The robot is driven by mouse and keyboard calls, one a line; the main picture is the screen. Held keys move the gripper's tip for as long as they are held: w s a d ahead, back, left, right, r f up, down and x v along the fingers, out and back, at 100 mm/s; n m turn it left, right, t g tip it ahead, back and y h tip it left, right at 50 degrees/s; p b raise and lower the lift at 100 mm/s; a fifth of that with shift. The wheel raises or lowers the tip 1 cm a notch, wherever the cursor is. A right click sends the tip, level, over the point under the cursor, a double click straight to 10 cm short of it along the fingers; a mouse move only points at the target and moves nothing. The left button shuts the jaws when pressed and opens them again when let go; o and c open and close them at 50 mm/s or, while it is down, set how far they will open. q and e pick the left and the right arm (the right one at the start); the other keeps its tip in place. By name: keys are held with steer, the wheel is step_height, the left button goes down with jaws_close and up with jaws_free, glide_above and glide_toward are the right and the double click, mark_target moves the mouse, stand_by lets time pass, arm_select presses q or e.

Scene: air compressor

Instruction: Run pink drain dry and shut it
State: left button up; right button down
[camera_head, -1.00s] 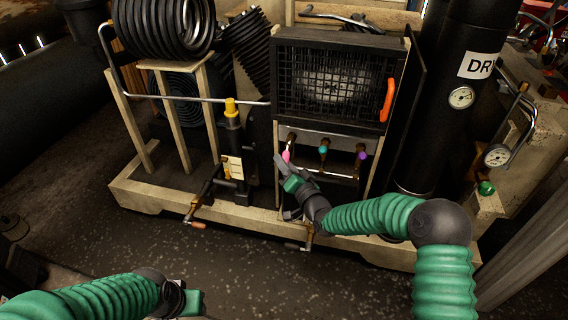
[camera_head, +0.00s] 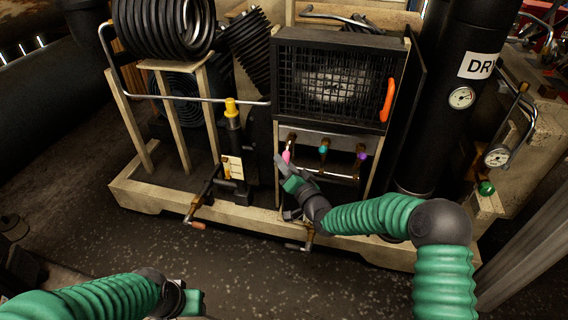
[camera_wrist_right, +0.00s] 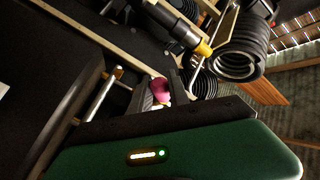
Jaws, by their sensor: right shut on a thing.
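The pink drain knob (camera_head: 287,156) is the left one of three coloured valve knobs under the caged fan panel. My right gripper (camera_head: 283,168) reaches up to it from below right and is shut on it. In the right wrist view, the pink knob (camera_wrist_right: 160,87) shows between the finger ends, partly hidden by them. Whether fluid runs from the drain is too small to tell. My left gripper (camera_head: 190,300) is low at the left front, far from the knobs; its fingers are not clear.
A teal knob (camera_head: 324,149) and a purple knob (camera_head: 361,155) sit to the right of the pink one. A black cylinder (camera_head: 440,110) with a gauge stands at the right. A cream base frame (camera_head: 150,198) runs along the front. The floor before it is mostly clear.

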mark_target(284, 156)
steer(key=r+m+g+p, duration=0.1)
steer(key=r+g+p, duration=0.1)
steer(key=p, duration=0.4)
steer(key=s+r+m+g+h+p, duration=0.1)
steer(key=m+g+p, duration=0.1)
steer(key=p, duration=0.5)
steer(key=shift+r, duration=0.35)
step_height(284, 156, up, 3)
steer(key=m+g+p, duration=0.1)
steer(key=g+p, duration=0.1)
steer(key=p, duration=0.2)
steer(key=m+g+p, duration=0.1)
steer(key=g+p, duration=0.1)
steer(key=p, duration=0.3)
steer(key=shift+w+m+g, duration=0.15)
steer(key=shift+m+g, duration=0.15)
steer(key=shift+m, duration=0.1)
steer(key=shift+w+d+r+m+g+y+p, duration=0.1)
steer(key=shift+w+r+m+g+y+p, duration=0.2)
steer(key=shift+g+p, duration=0.55)
steer(key=shift+w+d+r+g+p, duration=0.1)
steer(key=shift+r+g+p, duration=0.1)
steer(key=shift+g+p, duration=0.2)
steer(key=shift+w+r+m, duration=0.1)
steer(key=shift+w+m, duration=0.05)
steer(key=shift+m, duration=0.15)
steer(key=c, duration=1.6)
jaws_free()
steer(key=o, duration=0.3)
steer(key=shift+o, duration=0.2)
